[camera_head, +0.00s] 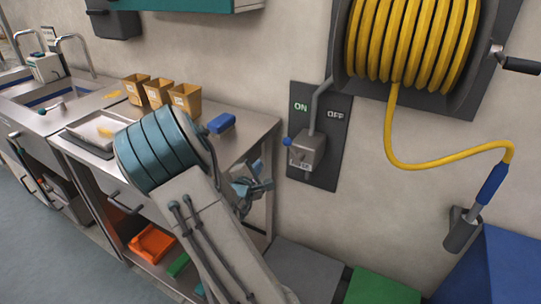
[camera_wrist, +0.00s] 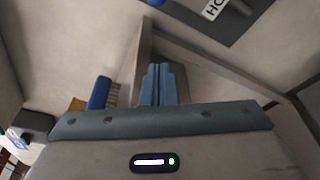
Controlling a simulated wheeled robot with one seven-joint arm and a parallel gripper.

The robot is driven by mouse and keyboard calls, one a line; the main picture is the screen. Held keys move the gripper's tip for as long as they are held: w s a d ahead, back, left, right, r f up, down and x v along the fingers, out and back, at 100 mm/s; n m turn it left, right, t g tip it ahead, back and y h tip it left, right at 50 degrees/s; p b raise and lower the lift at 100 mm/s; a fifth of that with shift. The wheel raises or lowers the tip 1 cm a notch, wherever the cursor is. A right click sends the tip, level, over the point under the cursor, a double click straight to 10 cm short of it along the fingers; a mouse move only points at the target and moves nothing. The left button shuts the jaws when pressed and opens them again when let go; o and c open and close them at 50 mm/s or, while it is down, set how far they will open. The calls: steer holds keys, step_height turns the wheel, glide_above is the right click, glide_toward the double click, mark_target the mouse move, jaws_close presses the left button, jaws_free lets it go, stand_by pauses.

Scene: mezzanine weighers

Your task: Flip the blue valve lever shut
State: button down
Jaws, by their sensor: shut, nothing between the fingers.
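The blue valve lever (camera_head: 287,142) shows as a small blue knob at the left of a grey valve box (camera_head: 306,151), on the side of the word ON. The box sits on a dark wall panel (camera_head: 330,110) marked ON and OFF. My gripper (camera_head: 258,166) is left of and a little below the lever, apart from it in the picture, and partly hidden behind my arm. In the wrist view its blue fingers (camera_wrist: 157,68) are together with nothing between them. The lever's blue tip (camera_wrist: 155,2) is cut off at the top edge there.
A steel bench (camera_head: 254,128) with a blue brush (camera_head: 222,123) and brown bins (camera_head: 158,92) stands left of the panel. A yellow hose reel (camera_head: 412,40) hangs above right. Grey, green and blue bins (camera_head: 495,268) stand below along the wall.

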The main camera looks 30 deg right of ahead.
mark_target(292, 150)
steer(key=w+d, duration=0.4)
steer(key=d, duration=0.6)
steer(key=shift+w+d+r, duration=0.15)
steer(key=shift+w+r, duration=0.15)
steer(key=shift+w, duration=0.05)
